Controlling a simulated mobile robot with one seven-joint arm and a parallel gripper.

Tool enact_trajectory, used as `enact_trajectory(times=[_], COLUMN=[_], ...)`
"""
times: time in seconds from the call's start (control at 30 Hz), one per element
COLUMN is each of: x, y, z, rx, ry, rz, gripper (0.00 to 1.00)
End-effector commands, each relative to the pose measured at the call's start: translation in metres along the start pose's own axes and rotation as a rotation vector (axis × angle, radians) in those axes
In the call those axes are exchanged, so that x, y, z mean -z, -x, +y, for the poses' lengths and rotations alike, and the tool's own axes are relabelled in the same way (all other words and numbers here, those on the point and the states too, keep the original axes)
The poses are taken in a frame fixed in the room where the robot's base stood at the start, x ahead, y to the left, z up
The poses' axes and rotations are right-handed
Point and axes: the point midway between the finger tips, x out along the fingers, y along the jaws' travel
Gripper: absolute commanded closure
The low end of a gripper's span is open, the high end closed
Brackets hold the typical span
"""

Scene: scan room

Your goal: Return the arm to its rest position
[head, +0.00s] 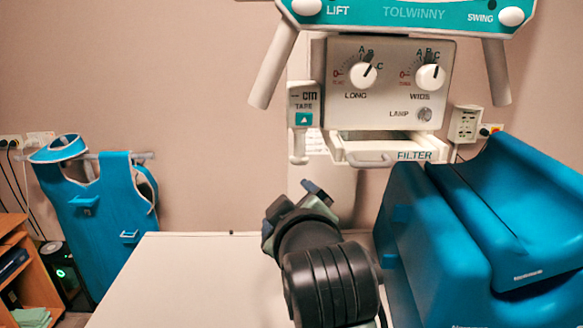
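My arm reaches in from the bottom of the head view, over the white table top (190,275). Its dark end with my gripper (318,192) points away from me, below the filter drawer of the machine.
The machine's control panel (390,110), with two knobs, hangs above the arm, with the filter drawer (392,150) under it. Large blue cushions (440,235) stand close on the right. A blue apron (100,205) hangs at left beside a wooden shelf (15,255). The table's left part is clear.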

Motion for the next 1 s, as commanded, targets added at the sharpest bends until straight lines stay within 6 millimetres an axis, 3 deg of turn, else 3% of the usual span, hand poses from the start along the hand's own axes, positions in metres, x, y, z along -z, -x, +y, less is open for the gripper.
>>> enact_trajectory(times=[0.03,0.2,0.3,0.4,0.5,0.63,1.0], x=[0.034,0.115,0.142,0.155,0.161,0.162,0.163], y=[0.017,0.102,0.159,0.206,0.239,0.256,0.257], z=[0.013,0.067,0.09,0.104,0.112,0.115,0.116], rx=[-0.081,-0.324,-0.424,-0.489,-0.527,-0.547,-0.547], ry=[-0.073,-0.331,-0.455,-0.542,-0.591,-0.616,-0.617], rz=[0.111,0.479,0.681,0.838,0.942,0.998,1.0], gripper=[0.1,0.1,0.1,0.1,0.1,0.1,0.1])
